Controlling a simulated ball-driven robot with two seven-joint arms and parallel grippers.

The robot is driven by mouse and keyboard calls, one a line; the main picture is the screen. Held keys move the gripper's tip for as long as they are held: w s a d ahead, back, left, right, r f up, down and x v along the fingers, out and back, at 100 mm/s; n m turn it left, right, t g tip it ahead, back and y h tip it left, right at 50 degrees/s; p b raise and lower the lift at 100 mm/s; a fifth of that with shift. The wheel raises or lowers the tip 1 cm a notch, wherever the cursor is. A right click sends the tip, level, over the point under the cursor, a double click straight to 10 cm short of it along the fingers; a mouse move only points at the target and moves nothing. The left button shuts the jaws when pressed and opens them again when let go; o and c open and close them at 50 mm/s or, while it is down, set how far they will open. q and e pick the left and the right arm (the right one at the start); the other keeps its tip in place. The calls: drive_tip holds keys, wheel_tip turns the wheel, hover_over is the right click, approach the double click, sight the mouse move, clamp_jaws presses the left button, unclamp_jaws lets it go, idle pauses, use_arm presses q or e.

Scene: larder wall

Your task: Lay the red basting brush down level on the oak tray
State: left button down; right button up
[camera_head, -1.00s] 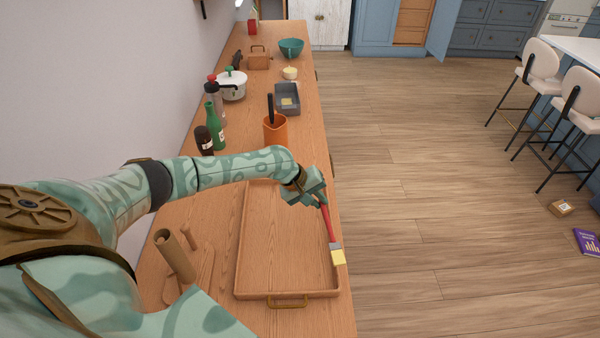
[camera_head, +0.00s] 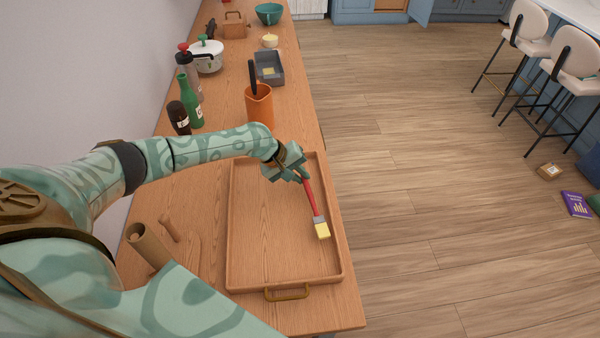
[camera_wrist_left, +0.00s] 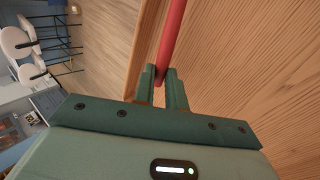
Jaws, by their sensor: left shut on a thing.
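The red basting brush (camera_head: 312,198) has a red handle, a grey collar and pale yellow bristles. My left gripper (camera_head: 300,174) is shut on the handle's upper end, and the bristles point toward the front right. In the left wrist view the red handle (camera_wrist_left: 171,40) runs up from between the fingertips (camera_wrist_left: 164,78). The oak tray (camera_head: 232,225) is a shallow rectangle with brass handles, on the counter under the gripper. The brush shows over the tray's right part; I cannot tell whether it touches the tray floor. My right gripper is not in view.
An orange utensil holder (camera_head: 260,108) stands just behind the tray. Bottles (camera_head: 189,102), a white pot (camera_head: 206,58) and a grey bin (camera_head: 268,66) stand farther back. A wooden roll holder (camera_head: 150,246) is left of the tray. The counter's right edge is close to the tray.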

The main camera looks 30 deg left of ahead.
use_arm(q)
drive_tip(key=shift+d+f+b, duration=0.1)
drive_tip(key=shift+f+b, duration=0.2)
drive_tip(key=shift+f, duration=0.65)
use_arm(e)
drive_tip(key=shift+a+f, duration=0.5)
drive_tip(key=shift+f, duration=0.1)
use_arm(q)
drive_tip(key=c, duration=1.3)
unclamp_jaws()
drive_tip(key=shift+c, duration=0.2)
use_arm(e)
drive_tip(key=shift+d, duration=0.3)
use_arm(q)
drive_tip(key=shift+s, duration=0.1)
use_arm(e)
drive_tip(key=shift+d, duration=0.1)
